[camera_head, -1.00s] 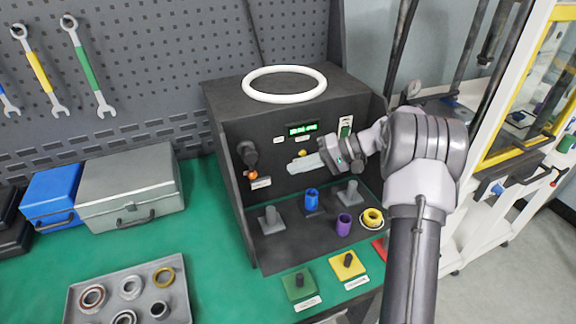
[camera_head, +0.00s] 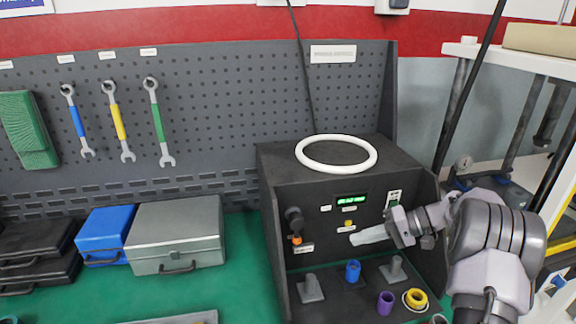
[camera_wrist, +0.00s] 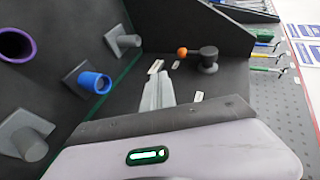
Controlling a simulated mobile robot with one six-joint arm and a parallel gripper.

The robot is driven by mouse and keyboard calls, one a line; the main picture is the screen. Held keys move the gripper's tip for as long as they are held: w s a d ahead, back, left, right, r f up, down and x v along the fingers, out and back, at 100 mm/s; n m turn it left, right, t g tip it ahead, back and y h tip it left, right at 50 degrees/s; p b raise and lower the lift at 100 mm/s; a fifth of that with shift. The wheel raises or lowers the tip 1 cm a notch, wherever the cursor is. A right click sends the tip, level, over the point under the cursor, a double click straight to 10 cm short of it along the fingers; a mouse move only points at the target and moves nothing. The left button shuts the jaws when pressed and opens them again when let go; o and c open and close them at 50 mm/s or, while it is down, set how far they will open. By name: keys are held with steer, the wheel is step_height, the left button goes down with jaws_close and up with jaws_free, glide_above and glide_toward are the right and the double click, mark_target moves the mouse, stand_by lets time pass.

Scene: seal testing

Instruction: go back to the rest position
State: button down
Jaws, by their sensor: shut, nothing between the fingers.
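My gripper (camera_head: 371,235) is in front of the dark test machine's panel in the head view, at the right side of the machine (camera_head: 325,194). Its pale fingers are together and hold nothing, pointing left. In the wrist view the closed fingers (camera_wrist: 157,93) point towards the panel's labels and the black lever with an orange ball (camera_wrist: 207,57). My arm comes in from the right and hides part of the machine's right side.
A white ring (camera_head: 336,153) lies on top of the machine. Blue (camera_head: 353,270), purple (camera_head: 385,303) and yellow (camera_head: 416,299) parts and grey posts stand on its lower deck. A grey case (camera_head: 177,236) and blue case (camera_head: 103,235) sit to the left. Wrenches hang on the pegboard.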

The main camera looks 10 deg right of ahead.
steer(key=s+a+r+g+h, duration=0.1)
steer(key=s+a+r+h, duration=0.2)
steer(key=s+a+r, duration=0.4)
steer(key=s+a+r+g+h, duration=0.1)
steer(key=s+a+r+h, duration=0.15)
steer(key=a+r, duration=0.45)
steer(key=s+a+f+m+t+h, duration=0.1)
steer(key=s+a, duration=0.3)
steer(key=s, duration=0.5)
steer(key=s+a+f+t+h, duration=0.1)
steer(key=s+a+t+h, duration=0.1)
steer(key=s, duration=0.8)
steer(key=shift+s+a+f+m+h, duration=0.25)
steer(key=shift+a+f+m+h, duration=0.15)
steer(key=shift+a, duration=0.7)
steer(key=shift+r, duration=0.1)
